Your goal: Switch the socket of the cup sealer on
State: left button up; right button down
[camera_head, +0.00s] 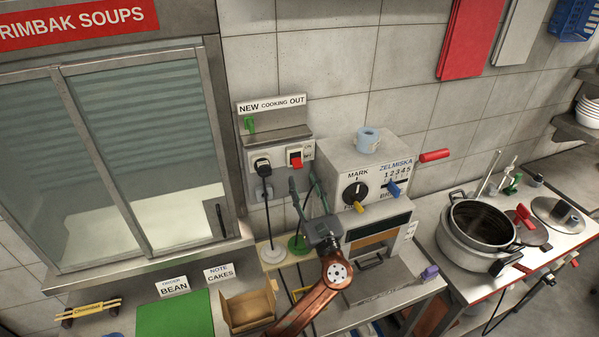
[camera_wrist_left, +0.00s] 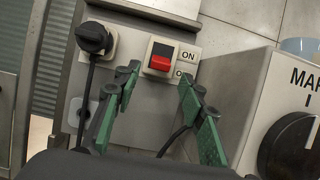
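A wall switch with a red rocker (camera_head: 296,161) sits on the grey wall panel, beside ON and OFF labels. In the left wrist view the rocker (camera_wrist_left: 160,63) shows a bright red lower face and a darker upper part. A black plug (camera_head: 262,166) is in the socket left of it; the plug (camera_wrist_left: 93,38) also shows in the wrist view. My left gripper (camera_head: 304,186) is open and empty, its green fingers pointing up at the panel just below the switch. In the wrist view the fingertips (camera_wrist_left: 159,80) lie apart on either side below the rocker. My right gripper is out of view.
A pale machine (camera_head: 341,166) marked ZELMISKA, with a black dial (camera_head: 355,193), stands close right of my left gripper. A glass-doored cabinet (camera_head: 150,150) is at left. Black cables hang below the panel. A pot (camera_head: 481,224) stands at right.

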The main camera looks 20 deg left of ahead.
aim_at(296, 160)
pick_arm(q)
jog(key=shift+x, duration=2.3)
grip_shut()
